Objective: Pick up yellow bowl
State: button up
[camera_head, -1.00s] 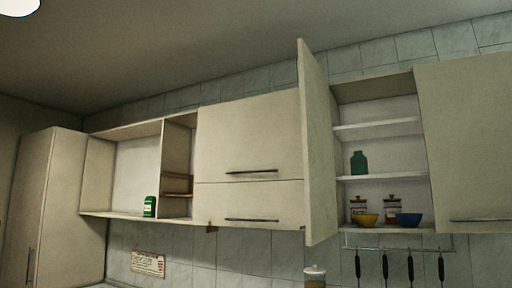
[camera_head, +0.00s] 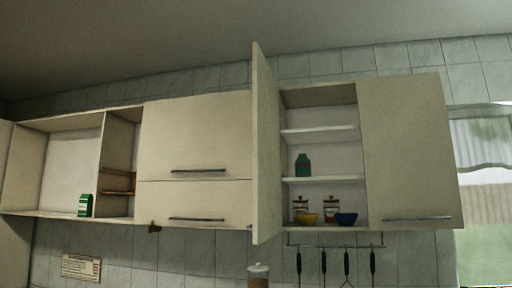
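The yellow bowl (camera_head: 308,219) sits on the bottom shelf of an open wall cabinet, right of the middle of the view. A blue bowl (camera_head: 346,219) stands close to its right. Two jars with dark lids, one (camera_head: 300,205) behind the yellow bowl and one (camera_head: 331,207) behind the gap between the bowls, stand on the same shelf. My gripper is not in view.
The open cabinet door (camera_head: 266,150) sticks out left of the bowls. A closed door (camera_head: 408,155) is to the right. Dark utensils (camera_head: 323,262) hang from a rail below. A green jar (camera_head: 303,165) stands one shelf up. A lidded jar (camera_head: 258,275) shows at the bottom edge.

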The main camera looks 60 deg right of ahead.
aim_at(306, 220)
jog(key=u, duration=0.05)
jog(key=i, duration=1.8)
jog(key=z, duration=3.15)
jog(key=k, duration=0.5)
jog(key=z, duration=1.15)
jog(key=i, duration=0.85)
jog(key=u, duration=1.1)
